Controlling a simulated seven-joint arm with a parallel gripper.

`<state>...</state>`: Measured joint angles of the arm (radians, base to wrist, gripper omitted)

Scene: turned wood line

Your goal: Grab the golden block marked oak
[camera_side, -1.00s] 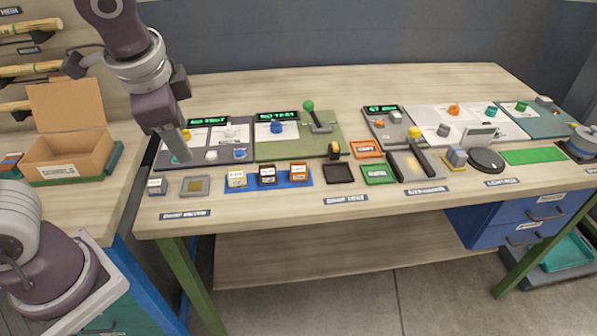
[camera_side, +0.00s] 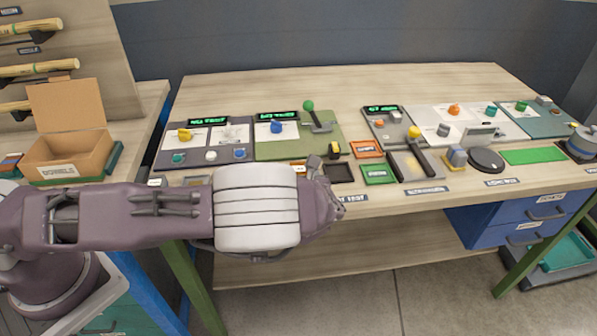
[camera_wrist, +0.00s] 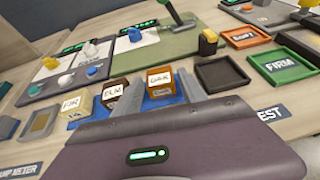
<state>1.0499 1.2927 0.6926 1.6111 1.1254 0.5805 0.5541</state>
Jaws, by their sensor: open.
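The golden block marked OAK (camera_wrist: 160,82) stands on a blue mat (camera_wrist: 92,122) at the right end of a row of three blocks. The dark ELM block (camera_wrist: 115,93) and the pale FIR block (camera_wrist: 73,104) stand to its left. My gripper (camera_wrist: 160,91) is open and empty. In the wrist view its fingers show on either side of the OAK block, the left one between ELM and OAK. I cannot tell whether they touch it. In the side view my arm hides most of the row; only a bit of the OAK block's top (camera_side: 298,163) shows.
A dark empty tray (camera_wrist: 219,73) lies right of the block, with orange SOFT (camera_wrist: 241,38) and green FIRM (camera_wrist: 279,66) trays beyond. A green board (camera_wrist: 165,38) with a lever stands behind. Panels with knobs are at the back left.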

